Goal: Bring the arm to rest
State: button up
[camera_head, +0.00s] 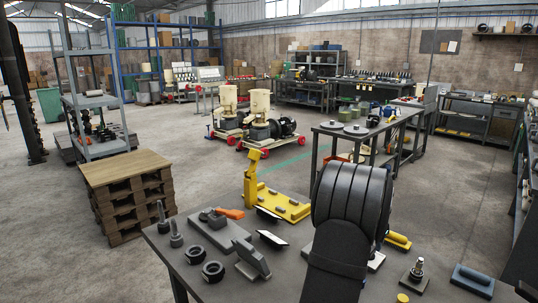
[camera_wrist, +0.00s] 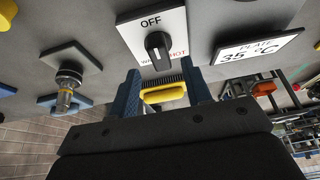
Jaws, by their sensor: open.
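My gripper (camera_wrist: 161,72) shows in the wrist view as two blue fingers spread apart above the grey workbench, so it is open. A yellow-handled brush (camera_wrist: 163,93) with dark bristles shows in the gap between the fingers; I cannot tell how far it is from them. In the head view my dark arm rises over the workbench (camera_head: 205,281) and hides the gripper. The brush also shows there, right of my arm (camera_head: 398,241).
A sign reading 35 °C (camera_wrist: 258,47) stands beside the dial.

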jog(key=v, duration=1.4)
jog(key=x, duration=1.7)
jog(key=shift+d+f, duration=0.1)
jog(key=shift+f, duration=0.25)
jog(key=shift+w+d+f, duration=0.1)
jog(key=shift+w+f, duration=0.05)
jog(key=shift+n, duration=0.7)
jog(key=s+d+v, duration=0.1)
jog(key=v, duration=1.7)
jog(key=w+d+f+n+g+y, duration=0.1)
jog(key=w+d+f+n+g, duration=0.2)
jog(key=w+f, duration=0.2)
jog(key=shift+f+y, duration=0.4)
jog(key=shift+f, duration=0.65)
jog(key=shift+w+n, duration=0.1)
jog(key=shift+n, duration=0.2)
